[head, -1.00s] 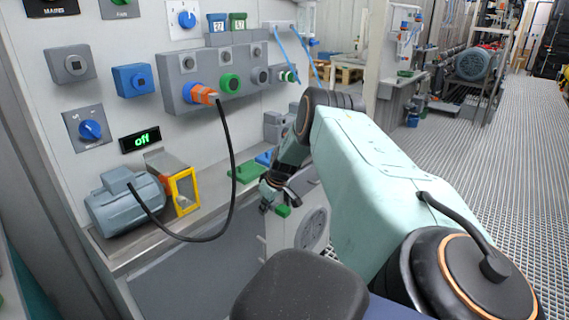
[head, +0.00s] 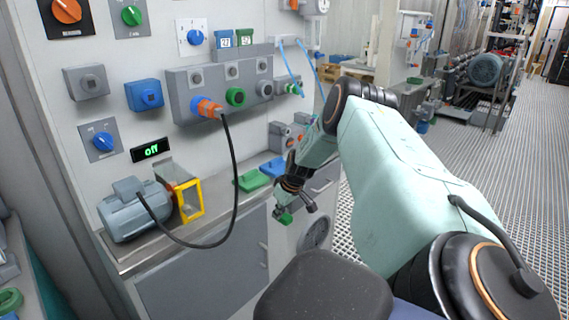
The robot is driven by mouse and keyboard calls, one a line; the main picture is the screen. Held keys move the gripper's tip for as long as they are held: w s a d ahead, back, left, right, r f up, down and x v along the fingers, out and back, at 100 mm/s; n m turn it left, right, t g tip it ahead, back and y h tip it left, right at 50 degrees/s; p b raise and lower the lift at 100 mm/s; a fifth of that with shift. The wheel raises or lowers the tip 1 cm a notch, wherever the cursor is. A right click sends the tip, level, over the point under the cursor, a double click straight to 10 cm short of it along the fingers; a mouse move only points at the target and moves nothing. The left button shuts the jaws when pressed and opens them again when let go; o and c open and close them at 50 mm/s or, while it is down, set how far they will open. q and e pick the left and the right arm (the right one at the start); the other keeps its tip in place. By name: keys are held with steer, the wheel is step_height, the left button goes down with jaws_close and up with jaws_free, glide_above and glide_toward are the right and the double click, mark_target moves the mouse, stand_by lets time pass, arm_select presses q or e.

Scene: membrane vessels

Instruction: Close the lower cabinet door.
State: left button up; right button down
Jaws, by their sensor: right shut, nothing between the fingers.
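The lower cabinet is under the steel bench, and its grey front (head: 200,283) has an upright handle (head: 264,253) near its right edge. I cannot tell from this angle whether its door stands open or is flush. My right gripper (head: 284,216) hangs at the bench's front edge, above and to the right of that handle. It points down, is shut and empty, and has a green tip; it appears clear of the cabinet. My left gripper is not in view.
A grey motor (head: 133,212) and a yellow frame (head: 189,200) stand on the bench, with a black cable (head: 236,185) looping over its edge. Open grating floor (head: 470,160) lies at right.

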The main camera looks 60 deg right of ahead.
steer(key=p+v, duration=0.3)
steer(key=v, duration=0.1)
steer(key=shift+s+r+p, duration=0.25)
steer(key=shift+r+p, duration=0.1)
steer(key=shift+p, duration=0.05)
steer(key=shift+s, duration=0.15)
